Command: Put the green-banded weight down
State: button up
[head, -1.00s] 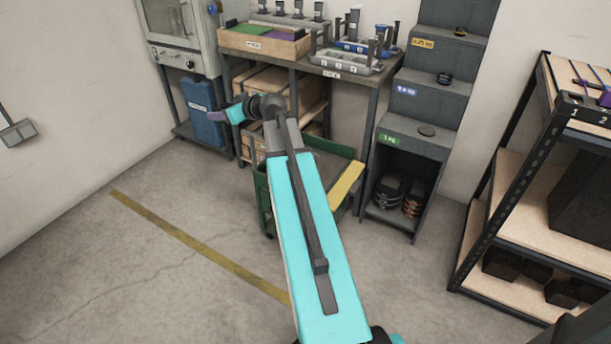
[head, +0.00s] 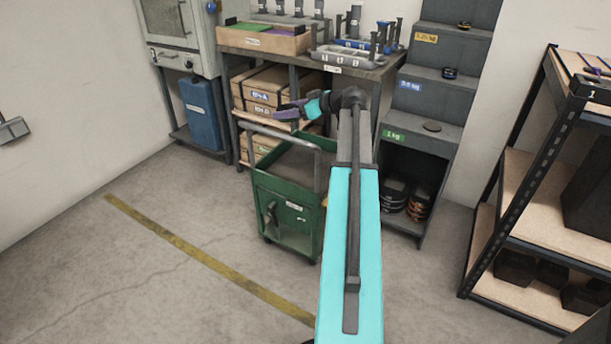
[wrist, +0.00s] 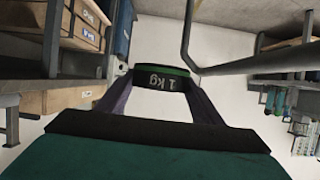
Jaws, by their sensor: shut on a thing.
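My gripper (head: 288,110) is in front of the wooden boxes below the workbench, beyond the green trolley in the head view. In the wrist view, my gripper (wrist: 158,88) is shut on the green-banded weight (wrist: 160,80), a dark piece marked "1 kg" whose lettering appears upside down. The weight is too small to make out clearly in the head view. A stepped grey stand (head: 420,145) is at the right of the bench.
A green trolley (head: 287,205) with a grey handle stands left of my arm. The workbench (head: 350,72) holds a wooden tray (head: 262,40) and racks. A shelf unit (head: 520,205) with dark weights is at the right. The floor at left is clear.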

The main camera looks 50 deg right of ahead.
jog(key=b, duration=0.2)
send_over(307, 182)
jog(key=shift+f, duration=0.4)
notch_tip(307, 182, down, 22)
jog(key=b, duration=0.6)
jog(key=shift+f+b, duration=0.2)
jog(key=shift+b, duration=0.1)
jog(key=shift+f, duration=0.15)
jog(key=shift+f+b, duration=1)
jog(key=shift+f, duration=1.65)
jog(key=shift+f, duration=0.1)
jog(key=o, duration=2)
jog(key=shift+f, duration=0.1)
jog(key=shift+c, duration=0.2)
